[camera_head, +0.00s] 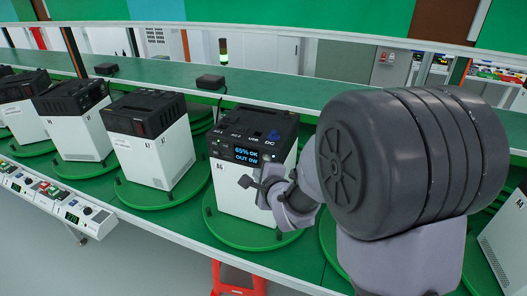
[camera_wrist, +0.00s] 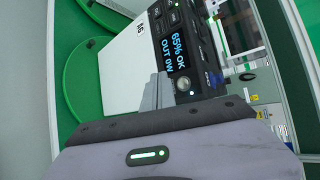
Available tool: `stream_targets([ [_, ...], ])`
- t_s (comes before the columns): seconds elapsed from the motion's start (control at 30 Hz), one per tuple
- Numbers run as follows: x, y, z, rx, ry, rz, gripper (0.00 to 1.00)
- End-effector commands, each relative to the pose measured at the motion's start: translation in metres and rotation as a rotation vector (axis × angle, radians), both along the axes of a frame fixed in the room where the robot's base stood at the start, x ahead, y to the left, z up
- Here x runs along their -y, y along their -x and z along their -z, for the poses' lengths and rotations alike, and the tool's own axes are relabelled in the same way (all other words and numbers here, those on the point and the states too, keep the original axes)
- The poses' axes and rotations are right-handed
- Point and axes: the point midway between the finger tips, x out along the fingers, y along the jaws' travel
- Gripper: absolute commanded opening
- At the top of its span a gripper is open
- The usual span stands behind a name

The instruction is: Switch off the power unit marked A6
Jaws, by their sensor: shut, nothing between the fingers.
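The power unit (camera_head: 240,188) is a white box with a black top, standing upright on a green round turntable plate. The mark on its side looks like A6, but it is small. Its lit screen (camera_head: 247,153) reads 65% OK, OUT 0W. The unit fills the middle of the wrist view (camera_wrist: 125,70), where a round button (camera_wrist: 183,84) and a small white light show on the black front. My gripper (camera_head: 246,182) is shut and empty in front of the unit. In the wrist view its fingertips (camera_wrist: 158,80) are beside the button; I cannot tell whether they touch the unit.
Similar units (camera_head: 147,140) stand on green plates along the line to the left. A green shelf (camera_head: 260,88) with small black boxes runs behind them. A control panel (camera_head: 62,205) with buttons is at the lower left, and a red stool (camera_head: 238,280) is below the line.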

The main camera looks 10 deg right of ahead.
Motion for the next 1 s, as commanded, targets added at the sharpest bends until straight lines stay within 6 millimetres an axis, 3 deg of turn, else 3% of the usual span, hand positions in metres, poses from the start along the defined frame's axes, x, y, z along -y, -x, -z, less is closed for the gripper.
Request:
stream_targets([
  [0.33, 0.022, -0.029, 0.001, 0.000, 0.000, 0.000, 0.00],
  [1.0, 0.023, -0.031, 0.000, -0.001, 0.000, -0.002, 0.00],
])
